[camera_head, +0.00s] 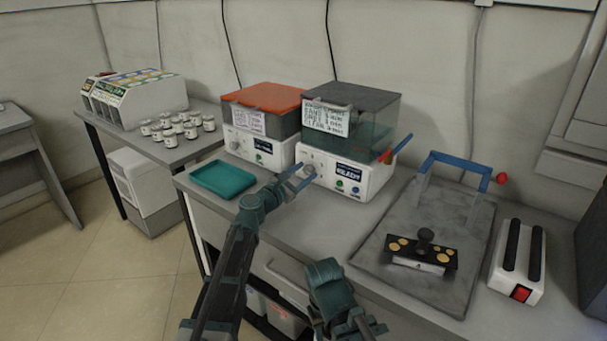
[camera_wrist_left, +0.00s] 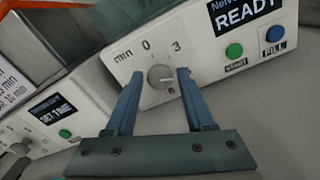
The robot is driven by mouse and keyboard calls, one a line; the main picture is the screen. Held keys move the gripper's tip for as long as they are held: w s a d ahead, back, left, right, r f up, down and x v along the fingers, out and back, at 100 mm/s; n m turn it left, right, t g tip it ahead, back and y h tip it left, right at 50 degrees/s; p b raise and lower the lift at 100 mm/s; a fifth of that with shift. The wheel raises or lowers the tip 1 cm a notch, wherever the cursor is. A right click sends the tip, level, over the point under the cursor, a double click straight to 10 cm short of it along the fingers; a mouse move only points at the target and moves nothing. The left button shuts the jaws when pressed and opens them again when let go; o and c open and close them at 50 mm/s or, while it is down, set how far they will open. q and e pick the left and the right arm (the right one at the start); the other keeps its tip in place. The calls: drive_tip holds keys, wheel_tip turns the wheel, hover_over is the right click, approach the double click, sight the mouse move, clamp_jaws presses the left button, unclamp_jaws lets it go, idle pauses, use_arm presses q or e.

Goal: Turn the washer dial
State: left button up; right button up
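The washer (camera_head: 345,181) is a white box with a clear tank, a dark lid and a READY display. Its round grey dial (camera_head: 308,170) is on the left of the front panel. In the left wrist view the dial (camera_wrist_left: 161,76) has "min", 0 and 3 printed around it; its pale mark seems to point to the lower right. My left gripper (camera_head: 299,179) is open at the panel. In the wrist view its blue fingers (camera_wrist_left: 158,74) stand on either side of the dial, with gaps. My right gripper (camera_head: 374,328) is low at the bottom edge, its opening unclear.
An orange-lidded machine (camera_head: 258,145) stands left of the washer, with a teal tray (camera_head: 223,178) in front. A green START button (camera_wrist_left: 234,51) and blue FILL button (camera_wrist_left: 275,34) are right of the dial. A grey slab (camera_head: 385,285) with a black-topped device (camera_head: 421,251) lies right.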

use_arm(q)
clamp_jaws()
drive_tip(key=shift+m, duration=0.8)
drive_tip(key=shift+o, duration=1.8)
unclamp_jaws()
drive_tip(key=v, duration=1.3)
drive_tip(key=shift+s+a, duration=0.25)
drive_tip(key=shift+s, duration=0.1)
